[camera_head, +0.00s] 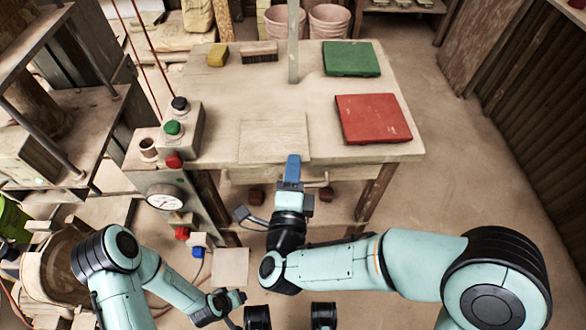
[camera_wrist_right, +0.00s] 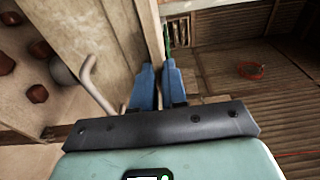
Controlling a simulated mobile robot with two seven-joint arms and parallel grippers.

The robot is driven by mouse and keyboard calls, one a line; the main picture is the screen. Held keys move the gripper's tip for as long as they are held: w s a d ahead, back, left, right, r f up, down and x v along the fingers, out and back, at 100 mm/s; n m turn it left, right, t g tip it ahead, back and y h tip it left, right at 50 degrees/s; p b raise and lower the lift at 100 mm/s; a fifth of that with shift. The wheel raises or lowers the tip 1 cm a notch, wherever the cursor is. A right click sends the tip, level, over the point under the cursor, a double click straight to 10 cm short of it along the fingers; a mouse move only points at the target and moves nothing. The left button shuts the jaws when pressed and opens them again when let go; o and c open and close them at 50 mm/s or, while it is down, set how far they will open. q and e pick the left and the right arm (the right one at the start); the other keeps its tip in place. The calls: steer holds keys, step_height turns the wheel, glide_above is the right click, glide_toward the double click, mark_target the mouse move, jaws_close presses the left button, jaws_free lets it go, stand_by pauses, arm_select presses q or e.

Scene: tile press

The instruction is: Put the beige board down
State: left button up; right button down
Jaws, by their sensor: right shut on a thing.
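The beige board (camera_head: 273,138) is a thin, pale square slab at the front middle of the worktable, nearly the colour of the tabletop. It appears flat over the table, its near edge close to the front edge. I cannot tell whether it rests fully on the surface. My right gripper (camera_head: 292,170) is shut on the board's near edge. Its blue fingers also show close together in the right wrist view (camera_wrist_right: 156,86), with the board hard to pick out there. My left gripper (camera_head: 229,301) hangs low at the bottom, away from the table; its jaws are unclear.
The worktable (camera_head: 225,95) holds a red tile (camera_head: 372,118) and a green tile (camera_head: 351,58) to the right. A control box (camera_head: 184,130) with buttons stands left. A thin post (camera_head: 294,45) rises behind the board. A brush (camera_head: 259,52) and sponge (camera_head: 218,54) lie at the back.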

steer(key=shift+r, duration=0.1)
steer(key=c, duration=1.2)
jaws_free()
steer(key=shift+o, duration=0.2)
steer(key=s+a, duration=0.1)
steer(key=s, duration=1.1)
steer(key=shift+a, duration=0.3)
